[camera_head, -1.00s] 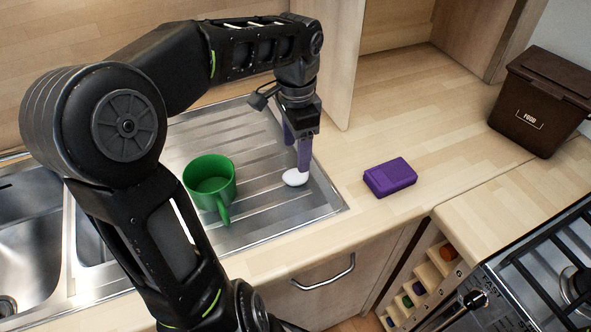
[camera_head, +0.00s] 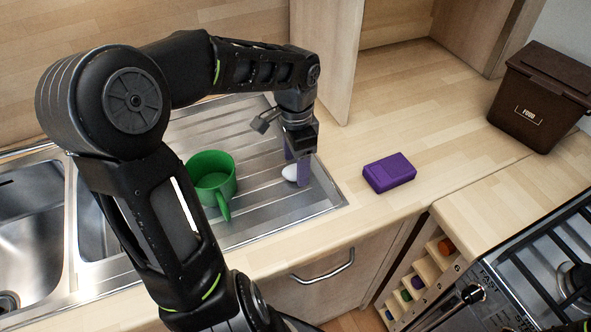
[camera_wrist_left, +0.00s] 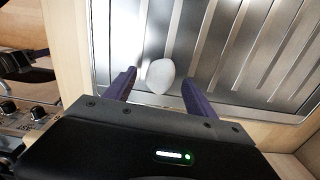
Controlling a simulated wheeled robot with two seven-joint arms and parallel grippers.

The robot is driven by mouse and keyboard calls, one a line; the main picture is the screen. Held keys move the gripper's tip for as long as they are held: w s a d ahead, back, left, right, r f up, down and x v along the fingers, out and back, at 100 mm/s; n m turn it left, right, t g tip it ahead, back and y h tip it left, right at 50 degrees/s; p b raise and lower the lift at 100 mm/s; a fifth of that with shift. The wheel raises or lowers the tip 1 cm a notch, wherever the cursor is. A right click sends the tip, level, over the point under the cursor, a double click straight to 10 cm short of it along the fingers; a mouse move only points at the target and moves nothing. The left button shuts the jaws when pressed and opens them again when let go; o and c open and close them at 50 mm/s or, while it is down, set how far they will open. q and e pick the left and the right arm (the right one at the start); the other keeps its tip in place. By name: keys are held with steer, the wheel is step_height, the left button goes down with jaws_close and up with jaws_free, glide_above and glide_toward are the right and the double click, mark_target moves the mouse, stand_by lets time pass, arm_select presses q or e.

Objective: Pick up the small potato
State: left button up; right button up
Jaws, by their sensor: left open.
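The small potato (camera_head: 290,173) is a pale, whitish oval lying on the ridged steel drainboard beside the sink. In the head view it is partly hidden by my left gripper (camera_head: 299,172), which points down over it with its purple fingers low at the drainboard. In the left wrist view the potato (camera_wrist_left: 160,76) lies between the two spread fingertips of my left gripper (camera_wrist_left: 157,82), closer to the left finger. The left gripper is open; I cannot tell whether a finger touches the potato. My right gripper is not in view.
A green mug (camera_head: 212,178) stands on the drainboard (camera_head: 262,215) left of the potato. A purple box (camera_head: 389,173) lies on the wooden counter to the right. A brown food bin (camera_head: 540,98) stands at the far right, above the cooker (camera_head: 540,275). The counter between is clear.

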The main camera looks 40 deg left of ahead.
arm_select(q)
steer(key=shift+f, duration=0.9)
jaws_close()
stand_by(0.4)
steer(key=shift+r, duration=0.15)
step_height(320, 180, up, 10)
stand_by(0.4)
stand_by(0.5)
